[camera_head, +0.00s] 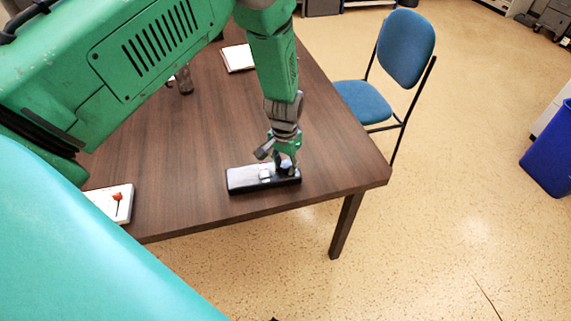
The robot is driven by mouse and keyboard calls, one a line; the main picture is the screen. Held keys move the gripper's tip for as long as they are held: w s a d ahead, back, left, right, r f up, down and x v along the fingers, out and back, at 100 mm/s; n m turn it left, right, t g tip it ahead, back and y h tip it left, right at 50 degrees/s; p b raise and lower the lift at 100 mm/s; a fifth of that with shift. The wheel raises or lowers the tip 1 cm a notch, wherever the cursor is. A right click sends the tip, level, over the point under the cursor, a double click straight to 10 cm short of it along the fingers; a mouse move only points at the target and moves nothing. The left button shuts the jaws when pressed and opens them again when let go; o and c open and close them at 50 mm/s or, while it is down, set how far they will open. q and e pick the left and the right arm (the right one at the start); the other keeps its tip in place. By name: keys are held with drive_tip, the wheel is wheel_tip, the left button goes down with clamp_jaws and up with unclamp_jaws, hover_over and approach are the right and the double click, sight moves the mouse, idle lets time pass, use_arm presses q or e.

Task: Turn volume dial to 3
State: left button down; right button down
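A dark, flat box-shaped device (243,183) with a glossy top lies near the front right corner of the brown table. A small pale part (265,173) shows on its top; I cannot make out a dial or any numbers.
The wooden table (190,150) is mostly clear. A white box with a red part (117,198) sits at its left front edge, and a white pad (238,58) lies farther back. A blue chair (405,48) stands right of the table, and a blue bin (550,150) stands far right.

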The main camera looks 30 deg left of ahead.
use_arm(q)
drive_tip(key=shift+m, duration=0.3)
drive_tip(key=m, duration=0.3)
drive_tip(key=shift+m, duration=0.3)
drive_tip(key=m, duration=0.3)
drive_tip(key=shift+m, duration=0.3)
drive_tip(key=m, duration=0.4)
drive_tip(key=shift+m, duration=0.3)
drive_tip(key=m, duration=0.3)
drive_tip(key=shift+m, duration=0.3)
drive_tip(key=m, duration=0.3)
drive_tip(key=shift+m, duration=0.3)
drive_tip(key=m, duration=0.3)
drive_tip(key=shift+m, duration=0.3)
drive_tip(key=m, duration=0.6)
drive_tip(key=shift+m+p, duration=0.3)
